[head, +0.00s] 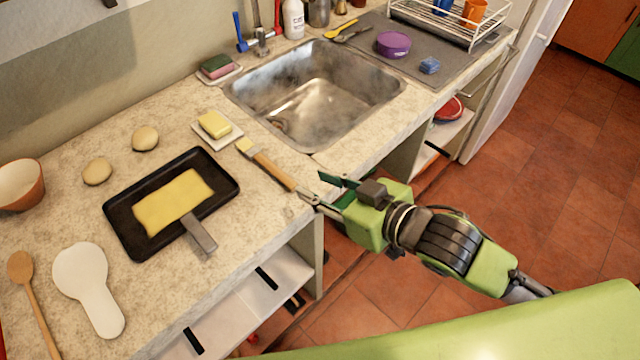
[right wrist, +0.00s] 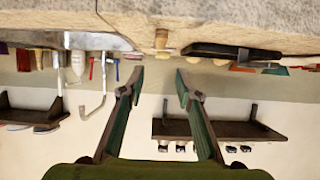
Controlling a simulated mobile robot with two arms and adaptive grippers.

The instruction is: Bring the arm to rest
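My right arm reaches in from the lower right in the head view. Its green right gripper (head: 322,190) is at the front edge of the counter, near the handle end of a brush (head: 268,166). In the right wrist view the two fingers of the right gripper (right wrist: 160,82) are spread apart, with nothing between them. The brush handle (right wrist: 161,40) shows beyond the fingertips at the counter edge, apart from them. My left gripper is not in view.
The counter (head: 70,215) holds a black tray (head: 222,172) with a yellow slab, a butter dish (head: 215,128), a white spoon rest (head: 88,285) and a wooden spoon (head: 32,295). A sink (head: 315,95) lies behind the gripper. Open floor (head: 560,180) is at right.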

